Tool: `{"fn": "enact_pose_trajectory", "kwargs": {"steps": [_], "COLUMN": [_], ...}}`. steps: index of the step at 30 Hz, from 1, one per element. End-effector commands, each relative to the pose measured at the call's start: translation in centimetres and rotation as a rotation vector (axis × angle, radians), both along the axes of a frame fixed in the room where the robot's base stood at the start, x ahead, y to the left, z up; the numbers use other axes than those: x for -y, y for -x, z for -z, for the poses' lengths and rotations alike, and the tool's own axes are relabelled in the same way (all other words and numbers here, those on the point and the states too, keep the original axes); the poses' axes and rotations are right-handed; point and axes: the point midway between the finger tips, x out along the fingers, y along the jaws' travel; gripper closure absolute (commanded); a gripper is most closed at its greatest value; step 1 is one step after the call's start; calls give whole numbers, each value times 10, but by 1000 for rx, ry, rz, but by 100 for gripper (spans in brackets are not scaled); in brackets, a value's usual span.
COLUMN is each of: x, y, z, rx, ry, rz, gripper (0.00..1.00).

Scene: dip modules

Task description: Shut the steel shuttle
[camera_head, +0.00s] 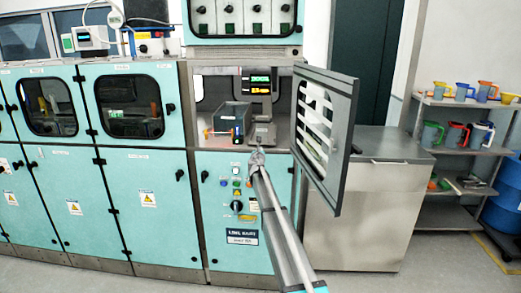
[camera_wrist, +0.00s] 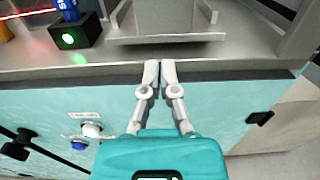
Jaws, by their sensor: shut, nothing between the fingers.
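The steel shuttle (camera_head: 263,134) appears as a grey metal slide inside the open bay of the teal machine, below a display with green and red digits. In the wrist view, the shuttle's flat steel front (camera_wrist: 166,40) lies on the bay floor just beyond my fingertips. My gripper (camera_head: 257,157) is at the front edge of the bay, just below and in front of the shuttle. In the wrist view, my gripper (camera_wrist: 159,66) has its two fingertips together with nothing between them. A small gap seems to separate them from the shuttle. How far the shuttle sticks out is unclear.
A grey bin (camera_head: 230,121) stands left of the shuttle. A windowed door (camera_head: 343,150) hangs open on the right. A black sensor box (camera_wrist: 78,36) with a green light sits left of the shuttle. Buttons (camera_head: 237,183) are on the panel below. A steel cabinet (camera_head: 365,220) stands right.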

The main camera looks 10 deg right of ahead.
Motion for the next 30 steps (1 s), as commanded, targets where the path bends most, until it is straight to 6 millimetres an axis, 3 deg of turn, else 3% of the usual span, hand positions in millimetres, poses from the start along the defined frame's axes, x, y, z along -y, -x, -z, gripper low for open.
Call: {"fn": "enact_pose_trajectory", "kwargs": {"steps": [1, 6, 15, 30], "x": [-3, -10, -20, -24], "y": [14, 43, 82, 92], "z": [0, 0, 0, 0], "rx": [0, 0, 0, 0], "ry": [0, 0, 0, 0], "rz": [-1, 0, 1, 1], "gripper": [100, 100, 100, 100]}}
